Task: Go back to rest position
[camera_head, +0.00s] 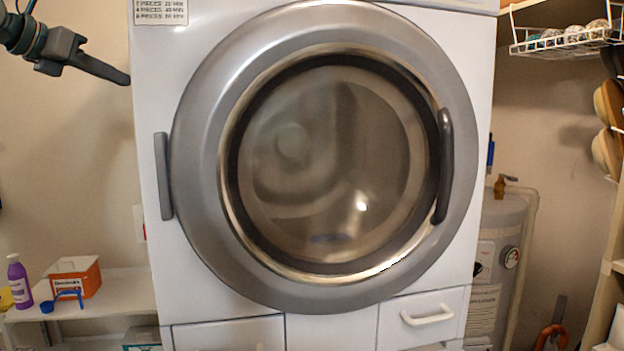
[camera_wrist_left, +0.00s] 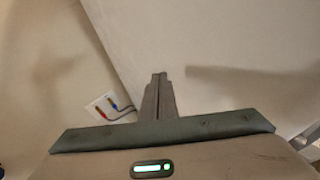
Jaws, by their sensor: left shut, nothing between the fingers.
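My left gripper (camera_head: 125,79) comes in at the top left of the head view. Its fingers are together and hold nothing, and they point right and slightly down at the washer's upper left edge. In the left wrist view the shut fingers (camera_wrist_left: 158,80) point toward a pale panel. I cannot tell whether the tips touch it. My right gripper is in neither view. The large white washer (camera_head: 150,265) fills the middle of the head view. Its round glass door (camera_head: 330,160) is shut, with a dark handle (camera_head: 443,165) on the right.
A low white shelf (camera_head: 110,300) at left holds a purple bottle (camera_head: 19,282) and an orange box (camera_head: 75,275). A grey tank (camera_head: 500,230) stands right of the washer. A wire basket (camera_head: 565,40) hangs at top right. A wall outlet (camera_wrist_left: 108,105) shows in the wrist view.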

